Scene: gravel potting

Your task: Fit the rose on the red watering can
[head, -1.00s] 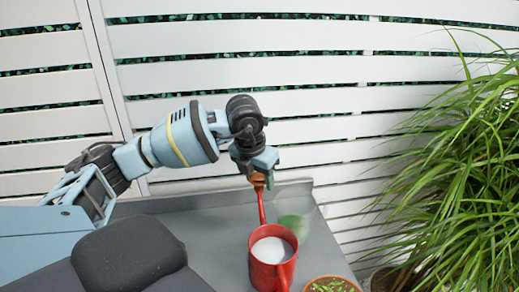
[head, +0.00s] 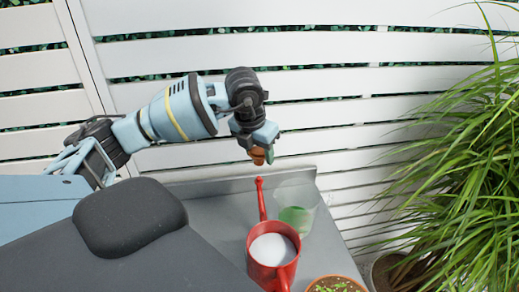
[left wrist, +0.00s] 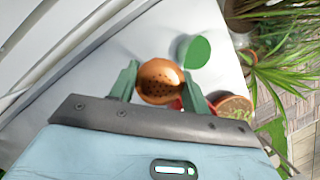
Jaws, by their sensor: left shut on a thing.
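The red watering can (head: 262,272) stands upright on the grey table, with white content in its opening. Its thin red spout (head: 261,200) points up toward the back. My left gripper (head: 262,153) is shut on the copper-orange rose (head: 257,156), above the spout tip with a visible gap between them. In the left wrist view the rose (left wrist: 158,82) sits between the two green fingers, its face with holes toward the camera. Behind it only a little red of the can shows; the rest is hidden. My right gripper is not in view.
A clear cup with green in it (head: 297,215) stands right of the spout. A terracotta pot with seedlings (head: 335,286) is at the front right. A large grassy plant (head: 450,150) crowds the right side. A white slatted fence (head: 330,80) stands behind the grey table (head: 212,212).

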